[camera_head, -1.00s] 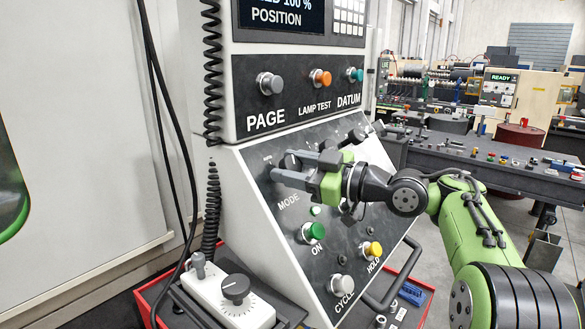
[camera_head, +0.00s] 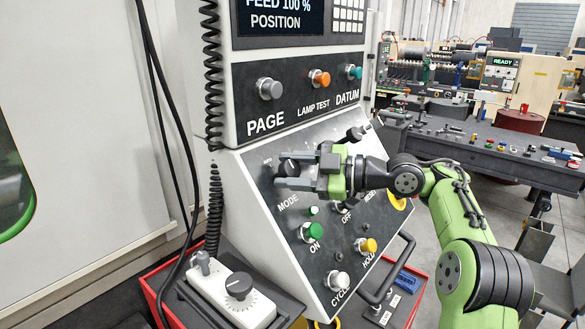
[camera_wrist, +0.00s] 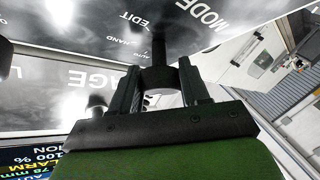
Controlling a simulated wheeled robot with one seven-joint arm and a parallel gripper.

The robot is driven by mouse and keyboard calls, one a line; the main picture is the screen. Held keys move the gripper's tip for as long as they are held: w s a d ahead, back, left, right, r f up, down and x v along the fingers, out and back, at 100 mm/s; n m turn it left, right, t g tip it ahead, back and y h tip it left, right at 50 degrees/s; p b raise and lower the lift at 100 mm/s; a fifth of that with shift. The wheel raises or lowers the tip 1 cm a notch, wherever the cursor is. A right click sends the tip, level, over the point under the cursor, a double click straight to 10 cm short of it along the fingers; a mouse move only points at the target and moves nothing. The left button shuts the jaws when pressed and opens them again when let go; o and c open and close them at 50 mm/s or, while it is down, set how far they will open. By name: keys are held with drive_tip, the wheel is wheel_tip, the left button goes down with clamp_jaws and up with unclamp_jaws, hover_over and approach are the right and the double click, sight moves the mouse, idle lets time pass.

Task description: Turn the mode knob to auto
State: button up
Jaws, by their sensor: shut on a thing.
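The black mode knob (camera_head: 287,167) is on the sloping panel above the white MODE label, partly hidden by my fingers. My gripper (camera_head: 286,170) reaches in from the right, with one finger above the knob and one below it. In the wrist view, my gripper (camera_wrist: 160,82) is shut on the knob (camera_wrist: 158,76), whose body sits between the two fingers. The labels EDIT, HAND and MODE show upside down on the panel there.
A green ON button (camera_head: 312,232), a yellow HOLD button (camera_head: 366,245) and a CYCLE button (camera_head: 337,280) stick out below. The grey PAGE button (camera_head: 270,88) is above. A black handle (camera_head: 392,275) runs along the panel's right edge.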

drive_tip(key=shift+f, duration=0.1)
drive_tip(key=o, duration=1)
drive_tip(key=shift+a, duration=0.15)
drive_tip(key=p+v, duration=0.2)
drive_tip(key=v, duration=1.4)
drive_tip(key=shift+p, duration=0.3)
drive_tip(key=shift+a, duration=0.1)
